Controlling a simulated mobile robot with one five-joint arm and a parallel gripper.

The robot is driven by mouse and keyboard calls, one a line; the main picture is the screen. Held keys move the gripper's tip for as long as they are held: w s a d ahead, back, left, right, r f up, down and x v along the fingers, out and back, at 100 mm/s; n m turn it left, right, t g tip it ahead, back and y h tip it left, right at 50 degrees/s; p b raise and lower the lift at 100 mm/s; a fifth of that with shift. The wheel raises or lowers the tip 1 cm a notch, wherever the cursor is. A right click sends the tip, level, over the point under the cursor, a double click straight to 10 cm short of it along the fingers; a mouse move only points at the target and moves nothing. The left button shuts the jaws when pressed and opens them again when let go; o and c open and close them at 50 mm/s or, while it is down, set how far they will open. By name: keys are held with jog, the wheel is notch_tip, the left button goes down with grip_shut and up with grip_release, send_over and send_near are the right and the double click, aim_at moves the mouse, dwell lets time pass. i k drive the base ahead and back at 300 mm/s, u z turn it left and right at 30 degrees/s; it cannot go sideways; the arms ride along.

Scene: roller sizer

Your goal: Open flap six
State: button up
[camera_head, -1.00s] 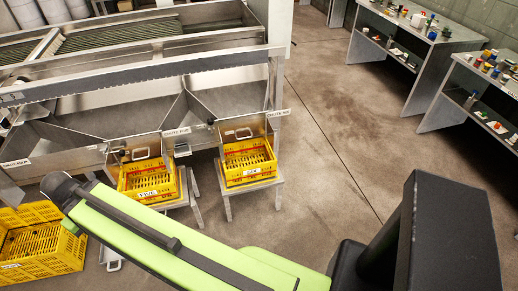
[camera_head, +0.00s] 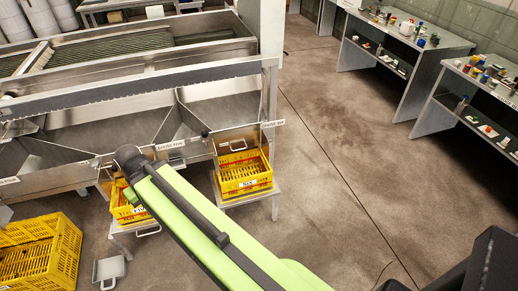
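Flap six (camera_head: 224,137) is a grey metal panel with a pale bar handle (camera_head: 237,147), at the front end of the chute marked six by a white sign (camera_head: 273,124). It looks upright and closed. A yellow crate (camera_head: 245,182) stands right below it on a small metal stand. My green arm (camera_head: 190,218) reaches up from the bottom, its dark joint left of flap six, over the area of chute five. I cannot make out my gripper; it is hidden or outside the view.
A larger yellow crate (camera_head: 42,250) and a grey dustpan (camera_head: 108,268) lie on the floor at left. Open floor (camera_head: 330,180) spreads to the right, before cluttered workbenches (camera_head: 410,40).

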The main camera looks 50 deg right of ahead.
aim_at(233, 140)
jog(key=z, duration=0.3)
jog(key=i, duration=1)
jog(key=u, duration=0.05)
